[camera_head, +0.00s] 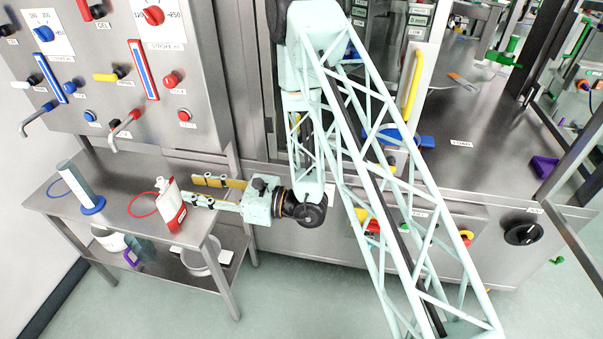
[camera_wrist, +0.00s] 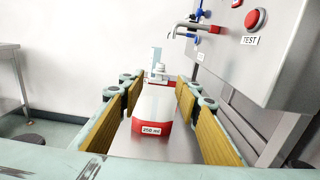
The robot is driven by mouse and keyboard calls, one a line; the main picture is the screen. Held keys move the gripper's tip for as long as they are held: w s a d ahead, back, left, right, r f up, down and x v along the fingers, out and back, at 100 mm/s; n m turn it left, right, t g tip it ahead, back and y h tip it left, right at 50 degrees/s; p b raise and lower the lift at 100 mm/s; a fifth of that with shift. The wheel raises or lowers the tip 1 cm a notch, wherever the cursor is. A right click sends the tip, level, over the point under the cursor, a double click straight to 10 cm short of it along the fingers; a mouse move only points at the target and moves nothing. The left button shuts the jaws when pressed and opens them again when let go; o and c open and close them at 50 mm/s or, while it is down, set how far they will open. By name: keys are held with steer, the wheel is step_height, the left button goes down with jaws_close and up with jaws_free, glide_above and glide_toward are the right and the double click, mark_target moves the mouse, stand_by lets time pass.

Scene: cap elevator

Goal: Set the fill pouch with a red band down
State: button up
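The fill pouch with a red band (camera_head: 171,206) is white with a red lower part. It appears to stand upright on the small steel side table (camera_head: 112,222), overlapping the right edge of a red ring (camera_head: 144,204). In the wrist view the pouch (camera_wrist: 154,105) shows a "250 ml" label and lies ahead between the finger pads. My gripper (camera_head: 197,191) points left at the pouch, its yellow-padded fingers spread. It also shows in the wrist view (camera_wrist: 158,93), with the pads apart and no clear grip on the pouch. Exact contact at the fingertips is hard to tell.
A white cylinder with a blue base (camera_head: 80,188) stands further left on the table, by a blue ring (camera_head: 59,188). A control panel with taps and knobs (camera_head: 110,75) overhangs behind. White containers (camera_head: 203,258) sit on the lower shelf. The table's front middle is clear.

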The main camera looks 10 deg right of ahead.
steer(key=shift+r, duration=0.1)
steer(key=s+a+r+n+g+y, duration=0.1)
steer(key=s+r+n+g, duration=0.3)
steer(key=s+r, duration=0.3)
steer(key=s+a+r+n+g, duration=0.1)
steer(key=s+r+n+g, duration=0.25)
steer(key=r, duration=0.55)
steer(key=s+d+r+n+g+h, duration=0.2)
steer(key=s+r+n, duration=0.15)
steer(key=s, duration=0.45)
steer(key=s+d+r+n+g+h, duration=0.25)
steer(key=s+r, duration=0.25)
steer(key=s, duration=0.3)
steer(key=s+d+r+n+t+h, duration=0.15)
steer(key=s+d+n+h, duration=0.45)
steer(key=s+d, duration=0.7)
steer(key=d+r+n+t+h, duration=0.1)
steer(key=d+r+t+h, duration=0.2)
steer(key=d, duration=0.7)
steer(key=s+d+r+n+t+h, duration=0.1)
steer(key=d+t+h, duration=0.3)
steer(key=d, duration=0.6)
steer(key=shift+r+n, duration=0.75)
steer(key=shift+r, duration=0.15)
